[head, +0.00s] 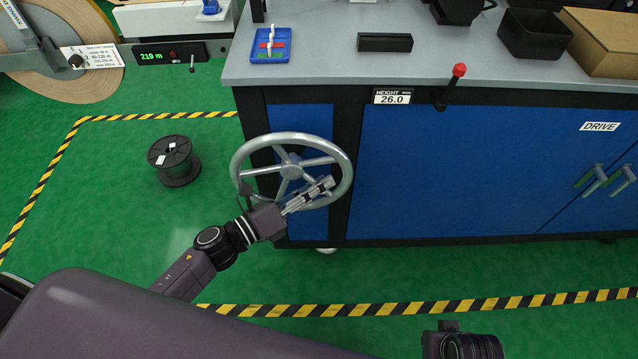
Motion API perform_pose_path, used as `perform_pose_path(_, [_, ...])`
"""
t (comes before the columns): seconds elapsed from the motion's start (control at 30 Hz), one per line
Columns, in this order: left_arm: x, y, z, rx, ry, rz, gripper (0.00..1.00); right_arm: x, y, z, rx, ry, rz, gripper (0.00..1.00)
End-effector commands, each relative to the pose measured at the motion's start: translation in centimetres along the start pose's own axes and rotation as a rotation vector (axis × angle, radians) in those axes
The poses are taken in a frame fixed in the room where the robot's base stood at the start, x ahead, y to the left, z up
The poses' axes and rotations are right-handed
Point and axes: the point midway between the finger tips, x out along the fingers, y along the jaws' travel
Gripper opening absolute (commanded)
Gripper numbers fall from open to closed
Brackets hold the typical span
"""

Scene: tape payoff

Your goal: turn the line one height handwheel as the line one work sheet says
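The grey spoked handwheel (292,137) stands upright on the front left of the blue and black machine cabinet. A small display (391,96) labelled HEIGHT above it reads 26.0. My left gripper (328,184) is in front of the wheel's lower right part, its fingers pointing up and right towards the rim. The fingers look close together; whether they touch or hold the wheel cannot be told. I cannot make out a line one work sheet. My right gripper is not in view; only a dark part of my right arm shows at the bottom.
A black spool (174,161) stands on the green floor left of the wheel. A red-knobbed lever (451,88) projects from the bench edge. A blue tray (271,46), black bin (534,35) and cardboard box (603,45) are on top. A green readout (152,56) shows 219 m.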

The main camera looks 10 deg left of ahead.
Motion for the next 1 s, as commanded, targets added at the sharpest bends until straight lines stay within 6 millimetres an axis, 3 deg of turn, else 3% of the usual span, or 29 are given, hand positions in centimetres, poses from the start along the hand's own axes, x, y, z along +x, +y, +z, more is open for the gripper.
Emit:
perform_pose_path(0.03, [0.0, 0.0, 0.0, 0.000, 0.000, 0.000, 0.19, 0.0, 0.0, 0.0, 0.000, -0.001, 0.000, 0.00])
perform_pose_path(0.2, [0.0, 0.0, 0.0, 0.000, 0.000, 0.000, 0.00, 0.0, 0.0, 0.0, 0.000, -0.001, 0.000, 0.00])
perform_pose_path(0.77, [0.0, 0.0, 0.0, -0.007, -0.007, -0.006, 0.00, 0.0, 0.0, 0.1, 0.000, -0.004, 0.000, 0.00])
perform_pose_path(1.0, [0.2, -0.1, -0.1, -0.036, -0.034, -0.035, 0.00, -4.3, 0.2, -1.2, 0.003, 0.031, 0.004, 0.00])
